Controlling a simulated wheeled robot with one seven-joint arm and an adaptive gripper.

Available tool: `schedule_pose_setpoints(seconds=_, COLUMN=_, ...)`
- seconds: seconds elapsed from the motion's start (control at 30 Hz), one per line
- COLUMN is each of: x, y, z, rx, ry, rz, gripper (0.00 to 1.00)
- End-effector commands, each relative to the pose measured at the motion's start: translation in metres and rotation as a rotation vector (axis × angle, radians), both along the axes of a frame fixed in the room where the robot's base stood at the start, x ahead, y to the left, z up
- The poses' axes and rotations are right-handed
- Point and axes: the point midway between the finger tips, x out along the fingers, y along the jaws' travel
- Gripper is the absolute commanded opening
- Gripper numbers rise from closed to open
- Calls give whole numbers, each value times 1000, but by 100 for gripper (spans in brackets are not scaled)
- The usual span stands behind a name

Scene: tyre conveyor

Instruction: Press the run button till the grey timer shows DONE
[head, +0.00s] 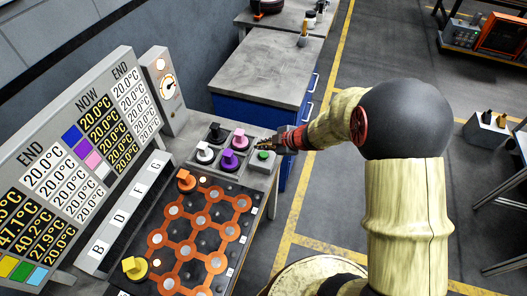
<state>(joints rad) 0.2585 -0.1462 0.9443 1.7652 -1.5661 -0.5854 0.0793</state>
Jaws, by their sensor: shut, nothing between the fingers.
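A green button (264,154) sits on a small grey box (262,164) at the right end of the bench top. My gripper (262,143) is shut and empty, with its tips just behind the green button in the picture. I cannot tell whether the tips touch the button's box or hover over it. A grey upright box (172,112) with a round white dial (168,85) and a pale lamp above it stands behind the bench. It may be the timer; I can read no word DONE on it.
Purple, white and dark knobs (240,139) stand left of my gripper. An orange-patterned board (206,239) with orange and yellow knobs lies in front. A large temperature panel (60,180) stands at left.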

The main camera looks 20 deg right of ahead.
Motion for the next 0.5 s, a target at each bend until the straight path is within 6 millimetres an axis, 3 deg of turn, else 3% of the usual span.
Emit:
schedule_pose_setpoints(seconds=0.3, x=0, y=0, z=29, rx=1, ry=2, rz=-1, gripper=0)
schedule_pose_setpoints(seconds=0.5, x=0, y=0, z=29, rx=1, ry=1, rz=0, gripper=0)
